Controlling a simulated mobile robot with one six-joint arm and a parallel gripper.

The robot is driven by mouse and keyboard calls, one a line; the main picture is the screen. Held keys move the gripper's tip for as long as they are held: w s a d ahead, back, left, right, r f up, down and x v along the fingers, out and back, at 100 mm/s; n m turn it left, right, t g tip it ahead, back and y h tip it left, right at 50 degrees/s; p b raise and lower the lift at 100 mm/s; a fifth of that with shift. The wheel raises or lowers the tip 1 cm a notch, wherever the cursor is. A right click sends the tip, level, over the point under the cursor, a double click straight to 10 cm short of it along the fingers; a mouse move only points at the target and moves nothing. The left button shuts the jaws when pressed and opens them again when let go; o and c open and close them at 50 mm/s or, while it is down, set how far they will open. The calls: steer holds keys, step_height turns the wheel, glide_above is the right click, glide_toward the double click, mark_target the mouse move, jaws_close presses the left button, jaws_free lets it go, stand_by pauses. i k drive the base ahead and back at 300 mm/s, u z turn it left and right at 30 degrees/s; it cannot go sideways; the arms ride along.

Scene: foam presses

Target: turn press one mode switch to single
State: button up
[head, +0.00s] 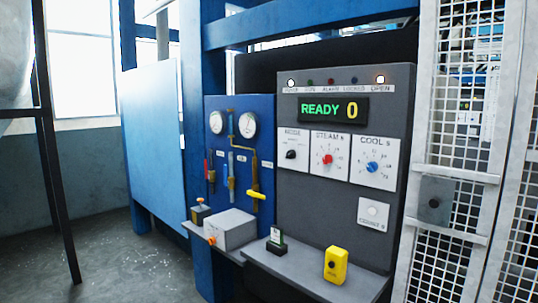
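The mode switch (291,154) is a small black knob on a white plate at the left of the row of dials on the grey control panel (340,220). Its position markings are too small to read, so I cannot tell which setting it points at. A display (333,109) above it reads "READY 0" in green and yellow. My gripper is not in view.
Right of the switch are a red steam knob (327,160) and a blue cool knob (372,167). A mesh gate (455,130) borders the right; floor is clear at left.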

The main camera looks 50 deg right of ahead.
mark_target(291, 154)
steer(key=u, duration=0.1)
steer(key=i, duration=1.65)
steer(key=z, duration=0.2)
